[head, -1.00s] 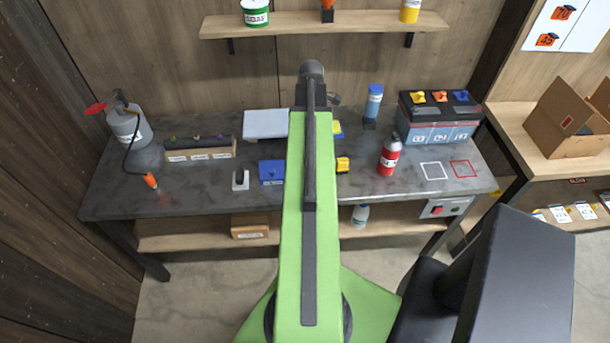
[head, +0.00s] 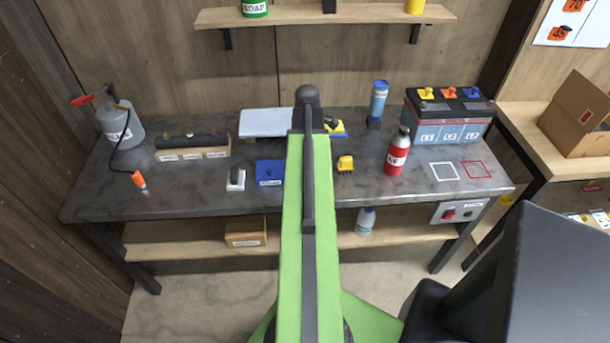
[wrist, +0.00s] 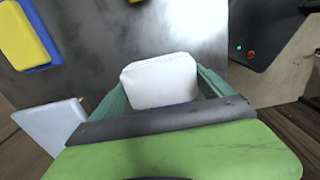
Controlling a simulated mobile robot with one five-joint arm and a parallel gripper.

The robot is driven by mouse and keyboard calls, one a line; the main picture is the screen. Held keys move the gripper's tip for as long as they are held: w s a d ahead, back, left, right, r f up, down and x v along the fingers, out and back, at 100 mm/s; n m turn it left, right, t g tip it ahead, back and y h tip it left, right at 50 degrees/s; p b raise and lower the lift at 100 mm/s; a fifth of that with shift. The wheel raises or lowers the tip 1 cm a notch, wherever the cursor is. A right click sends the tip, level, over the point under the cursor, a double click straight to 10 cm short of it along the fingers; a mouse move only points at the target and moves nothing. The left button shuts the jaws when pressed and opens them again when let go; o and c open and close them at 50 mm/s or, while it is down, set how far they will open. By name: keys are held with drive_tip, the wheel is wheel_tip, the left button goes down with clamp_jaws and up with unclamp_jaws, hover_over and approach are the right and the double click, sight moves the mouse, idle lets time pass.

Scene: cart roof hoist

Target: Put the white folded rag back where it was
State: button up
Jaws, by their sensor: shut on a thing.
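The white folded rag (wrist: 160,82) is a pale, rounded block held between the teal fingers of my gripper (wrist: 163,88) in the wrist view. A dark grey surface lies behind it; I cannot tell how high the rag is above it. In the head view my green arm reaches over the workbench (head: 210,195) and hides my gripper and the rag. A flat white slab (head: 266,122) lies at the back of the bench, left of my arm. No marked spot for the rag can be made out.
A yellow and blue pad (head: 336,129), a blue block (head: 270,173), a yellow piece (head: 345,164) and a red bottle (head: 397,153) stand near my arm. A battery (head: 447,118) stands at the right, a grey sprayer (head: 120,127) at the left.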

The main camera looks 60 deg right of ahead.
drive_tip(key=shift+w+a+f, duration=0.15)
drive_tip(key=shift+a, duration=0.05)
wheel_tip(320, 180, down, 4)
drive_tip(key=b, duration=0.4)
drive_tip(key=shift+f, duration=0.2)
drive_tip(key=shift+r, duration=0.25)
drive_tip(key=shift+f, duration=0.2)
drive_tip(key=o, duration=1.1)
drive_tip(key=shift+r, duration=0.1)
wheel_tip(320, 180, up, 12)
drive_tip(key=p, duration=1.2)
drive_tip(key=shift+r, duration=0.25)
drive_tip(key=shift+f, duration=0.15)
